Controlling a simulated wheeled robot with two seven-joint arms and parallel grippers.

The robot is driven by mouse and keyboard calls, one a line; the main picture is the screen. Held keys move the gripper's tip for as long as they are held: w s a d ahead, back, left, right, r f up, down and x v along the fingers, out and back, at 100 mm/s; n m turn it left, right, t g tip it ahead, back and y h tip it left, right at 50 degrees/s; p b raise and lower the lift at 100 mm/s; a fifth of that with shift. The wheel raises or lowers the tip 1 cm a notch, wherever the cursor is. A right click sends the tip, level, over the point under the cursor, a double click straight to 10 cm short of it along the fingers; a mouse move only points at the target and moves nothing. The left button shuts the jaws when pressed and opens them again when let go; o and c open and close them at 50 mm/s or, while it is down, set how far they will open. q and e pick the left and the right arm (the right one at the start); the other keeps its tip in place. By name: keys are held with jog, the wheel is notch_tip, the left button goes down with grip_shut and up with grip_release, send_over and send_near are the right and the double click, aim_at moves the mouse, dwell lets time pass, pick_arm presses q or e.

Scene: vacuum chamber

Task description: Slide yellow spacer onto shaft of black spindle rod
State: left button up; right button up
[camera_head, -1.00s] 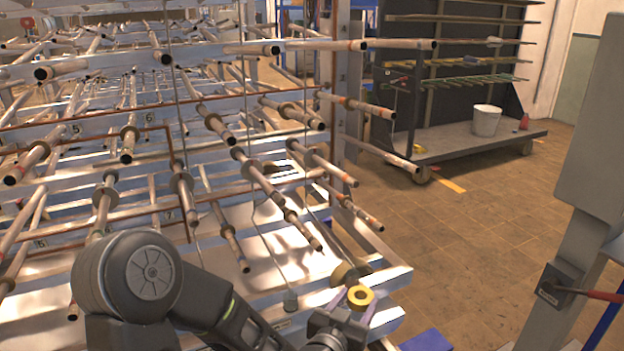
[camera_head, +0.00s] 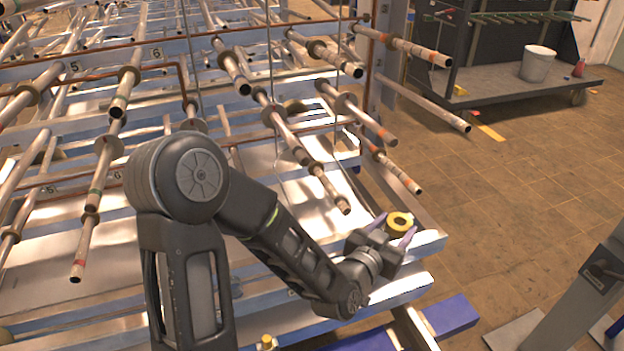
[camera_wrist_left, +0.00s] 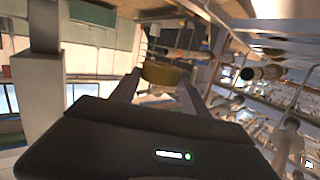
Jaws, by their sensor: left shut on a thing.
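The yellow spacer (camera_head: 399,221) is a short ring with a dark centre hole. My left gripper (camera_head: 393,229) is shut on it, with a finger on either side. It is held at the lower right of the rack, near the ends of several rods. In the left wrist view the spacer (camera_wrist_left: 163,73) shows side-on between the two fingers. The spacer is apart from the rod ends in the head view. Many rods with collars, such as this rod (camera_head: 329,189), stick out of the rack; I cannot tell which one is the black spindle rod. My right gripper is not in view.
The metal rack (camera_head: 110,225) fills the left and middle with protruding rods and hanging cables. A cart with a white bucket (camera_head: 537,64) stands at the back right. A blue beam (camera_head: 449,315) lies low in front.

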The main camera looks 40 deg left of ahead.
pick_arm(q)
jog(key=r+m+p, duration=0.1)
jog(key=r, duration=0.1)
jog(key=r+m+g+h+p, duration=0.1)
jog(key=r, duration=0.2)
jog(key=r+m+h, duration=0.1)
jog(key=r+m, duration=0.1)
jog(key=r, duration=0.1)
jog(key=shift+w+r+p, duration=0.25)
jog(key=shift+p, duration=0.15)
jog(key=s+a+r+m+g+h+p, duration=0.1)
jog(key=s+r+m+g+h+p, duration=0.45)
jog(key=m, duration=0.55)
jog(key=s+a+r+m+y+p, duration=0.1)
jog(key=s+a+m+y+p, duration=0.2)
jog(key=s+a+m+p, duration=0.2)
jog(key=s+a+m, duration=0.3)
jog(key=a, duration=0.3)
jog(key=shift+s+a+r, duration=0.2)
jog(key=shift+a+r, duration=0.1)
jog(key=shift+r, duration=0.1)
jog(key=shift+g, duration=0.25)
